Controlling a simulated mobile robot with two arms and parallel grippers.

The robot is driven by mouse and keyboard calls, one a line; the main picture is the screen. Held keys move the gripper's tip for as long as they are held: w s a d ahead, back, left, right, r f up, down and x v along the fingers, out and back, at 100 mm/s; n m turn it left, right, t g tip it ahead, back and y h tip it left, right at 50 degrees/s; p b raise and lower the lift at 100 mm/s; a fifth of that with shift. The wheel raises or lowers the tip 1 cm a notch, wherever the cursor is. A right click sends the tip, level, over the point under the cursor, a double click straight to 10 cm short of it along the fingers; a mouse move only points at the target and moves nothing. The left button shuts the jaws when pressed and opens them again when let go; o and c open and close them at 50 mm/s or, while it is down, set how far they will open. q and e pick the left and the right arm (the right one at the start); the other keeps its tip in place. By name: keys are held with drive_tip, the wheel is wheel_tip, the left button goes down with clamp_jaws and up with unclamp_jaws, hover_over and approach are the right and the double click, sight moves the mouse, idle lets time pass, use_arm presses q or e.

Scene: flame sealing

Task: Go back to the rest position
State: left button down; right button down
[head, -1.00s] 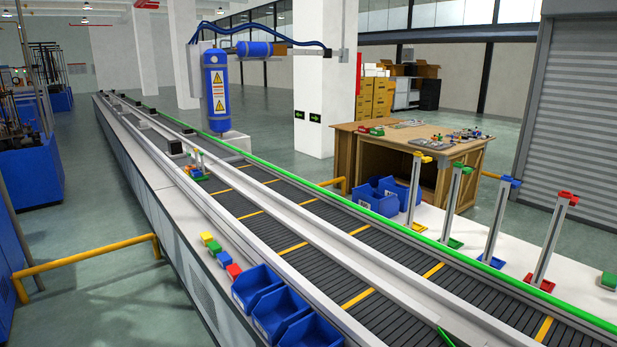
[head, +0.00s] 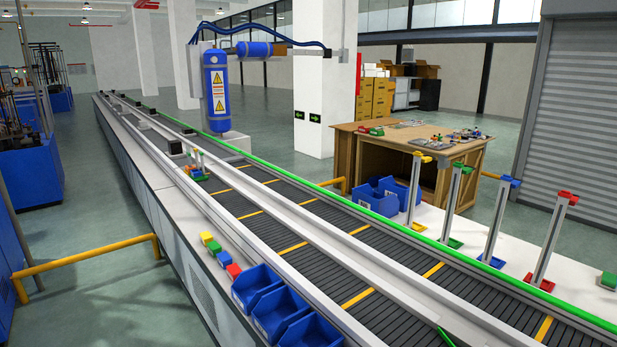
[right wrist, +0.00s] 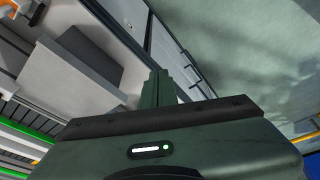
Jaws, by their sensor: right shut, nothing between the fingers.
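My right gripper (right wrist: 158,88) shows in the right wrist view with its fingers together and nothing between them. It is clear of the things around it there, over a grey floor and beside a pale counter edge. Neither gripper shows in the head view. My left gripper is out of view.
A conveyor (head: 369,261) runs from front right to far left. Blue bins (head: 281,316) and small coloured blocks (head: 207,239) stand on its near ledge. Coloured posts (head: 497,222) stand along the far side by a wooden workbench (head: 460,155). A blue tank (head: 215,90) stands behind the conveyor.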

wheel_tip(320, 180, down, 32)
drive_tip(key=s+g+b, duration=0.1)
drive_tip(key=s+b, duration=0.2)
drive_tip(key=b, duration=0.2)
drive_tip(key=s+d+f+g+b, duration=0.1)
drive_tip(key=s+d+f+b, duration=0.2)
drive_tip(key=s+f, duration=1.2)
wheel_tip(320, 180, down, 2)
drive_tip(key=shift+s+f+n+g, duration=0.15)
drive_tip(key=shift+s+n+g, duration=0.15)
